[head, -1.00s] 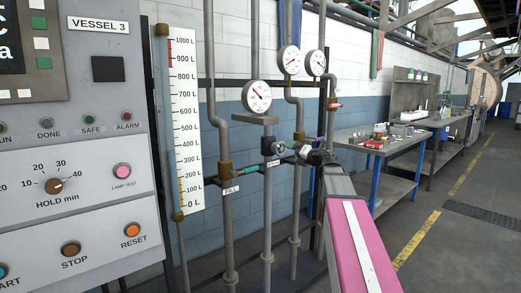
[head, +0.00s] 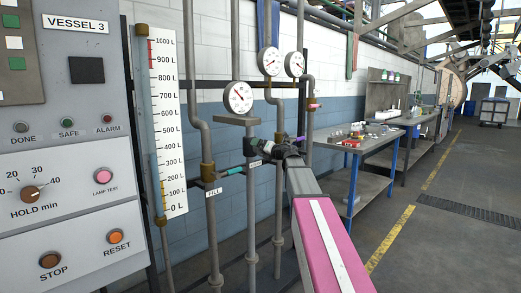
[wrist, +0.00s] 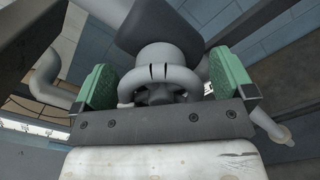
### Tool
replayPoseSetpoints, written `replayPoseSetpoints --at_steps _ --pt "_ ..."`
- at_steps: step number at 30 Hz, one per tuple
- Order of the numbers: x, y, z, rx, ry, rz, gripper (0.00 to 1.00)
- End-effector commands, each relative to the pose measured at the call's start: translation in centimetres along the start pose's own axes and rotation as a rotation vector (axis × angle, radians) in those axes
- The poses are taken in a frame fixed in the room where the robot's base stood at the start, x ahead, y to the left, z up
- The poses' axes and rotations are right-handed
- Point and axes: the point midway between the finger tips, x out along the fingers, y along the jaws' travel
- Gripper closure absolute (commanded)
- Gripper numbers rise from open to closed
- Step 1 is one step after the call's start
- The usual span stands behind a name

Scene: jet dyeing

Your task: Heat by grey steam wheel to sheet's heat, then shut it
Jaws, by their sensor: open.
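The grey steam wheel (wrist: 166,54) sits between the green finger pads of my gripper (wrist: 163,80) in the wrist view. My gripper is open, one pad at each side of the wheel; I cannot tell whether either touches it. In the head view the dark end of my gripper (head: 274,147) is at the steam pipe's valve, below a round gauge (head: 239,97), and hides most of the wheel. A steam label is partly covered there. The sheet is not in view, and no temperature reading shows.
The VESSEL 3 panel (head: 62,150) with knob and buttons stands at left. A litre scale (head: 167,120) and the teal-handled FILL valve (head: 231,171) are between it and my arm. Two more gauges (head: 268,61) hang behind. A bench (head: 365,150) stands right; the floor beyond is open.

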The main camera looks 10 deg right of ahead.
Motion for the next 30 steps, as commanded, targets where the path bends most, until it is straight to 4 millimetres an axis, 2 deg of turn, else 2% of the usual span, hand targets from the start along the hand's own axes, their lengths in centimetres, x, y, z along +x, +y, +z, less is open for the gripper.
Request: replayPoseSetpoints --at_steps 11,15,16,25,30 --pt "0.5 0.01 -0.03 0.0 0.0 0.0 0.0" --pt "0.49 0.01 -0.03 0.0 0.0 0.0 0.46" --pt "0.49 0.01 -0.04 0.0 0.0 0.0 0.47" --pt "0.48 -0.01 -0.04 0.024 0.0 0.0 0.47" --pt "0.48 -0.05 -0.04 0.096 0.0 0.0 0.47"
